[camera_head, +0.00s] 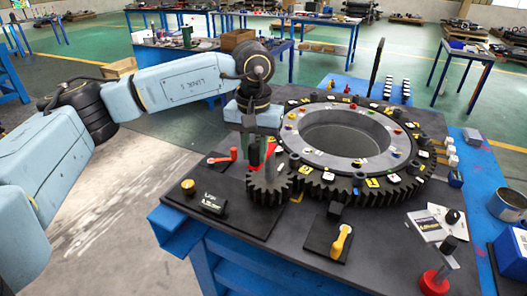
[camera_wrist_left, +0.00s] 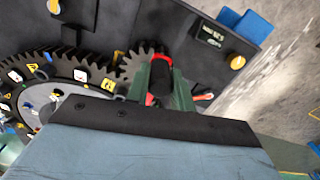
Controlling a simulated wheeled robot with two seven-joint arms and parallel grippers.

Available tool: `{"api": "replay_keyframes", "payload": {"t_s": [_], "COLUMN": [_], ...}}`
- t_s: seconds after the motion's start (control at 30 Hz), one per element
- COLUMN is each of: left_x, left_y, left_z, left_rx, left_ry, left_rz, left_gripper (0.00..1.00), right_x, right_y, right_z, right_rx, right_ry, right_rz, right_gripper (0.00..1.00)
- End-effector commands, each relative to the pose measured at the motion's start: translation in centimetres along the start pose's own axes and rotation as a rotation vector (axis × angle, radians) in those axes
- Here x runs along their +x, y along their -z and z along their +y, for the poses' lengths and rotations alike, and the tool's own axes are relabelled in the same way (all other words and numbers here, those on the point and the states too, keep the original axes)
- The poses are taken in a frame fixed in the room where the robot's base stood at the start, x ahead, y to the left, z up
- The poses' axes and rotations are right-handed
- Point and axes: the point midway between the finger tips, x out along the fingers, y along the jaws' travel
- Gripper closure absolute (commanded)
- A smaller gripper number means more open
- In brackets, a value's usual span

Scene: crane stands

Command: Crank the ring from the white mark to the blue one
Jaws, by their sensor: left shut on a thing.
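The big black toothed ring (camera_head: 318,172) lies flat on the workbench, with a grey inner ring (camera_head: 300,140) inside it. Many small white, yellow, red and blue tags and pieces dot both; I cannot tell which are the white and blue marks. A small black pinion gear (camera_head: 268,190) sits at the ring's front left, its teeth at the ring's teeth. A red crank with a black handle (camera_wrist_left: 158,82) stands over the pinion. My left gripper (camera_head: 254,146) points down at it, its green fingers shut around the handle. The fingers partly hide the crank. My right gripper is not in view.
On the bench are a small yellow lever (camera_head: 342,240), an orange-red lever (camera_head: 222,158), a dark labelled box (camera_head: 212,203) and a yellow knob (camera_head: 188,185). A red-based stand (camera_head: 434,281) and metal pot (camera_head: 507,203) are at right. A dark upright plate (camera_head: 376,68) stands behind the ring.

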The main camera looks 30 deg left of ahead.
Motion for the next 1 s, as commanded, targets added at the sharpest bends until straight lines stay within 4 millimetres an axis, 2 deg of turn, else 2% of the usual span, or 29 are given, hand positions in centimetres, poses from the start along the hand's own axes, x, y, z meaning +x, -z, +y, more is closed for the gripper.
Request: {"api": "replay_keyframes", "payload": {"t_s": [0.43,0.47,0.6,0.87,1.0], "left_x": [-0.12,-0.13,-0.11,-0.08,-0.88], "left_y": [0.06,0.06,0.06,0.02,0.06], "left_z": [-0.42,-0.42,-0.37,-0.25,-0.20], "left_rx": [0.001,0.001,0.001,0.003,0.003], "left_ry": [0.003,0.004,0.002,0.001,-0.001], "left_rz": [0.001,0.002,0.002,0.001,0.003], "left_gripper": [1.00,0.74,0.56,0.55,0.55], "right_x": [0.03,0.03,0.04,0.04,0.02], "right_y": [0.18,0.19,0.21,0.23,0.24], "right_z": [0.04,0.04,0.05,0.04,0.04], "right_rx": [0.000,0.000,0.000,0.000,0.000], "right_ry": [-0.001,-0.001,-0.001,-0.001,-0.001], "right_rz": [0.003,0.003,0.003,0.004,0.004], "right_gripper": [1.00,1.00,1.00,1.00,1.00]}}
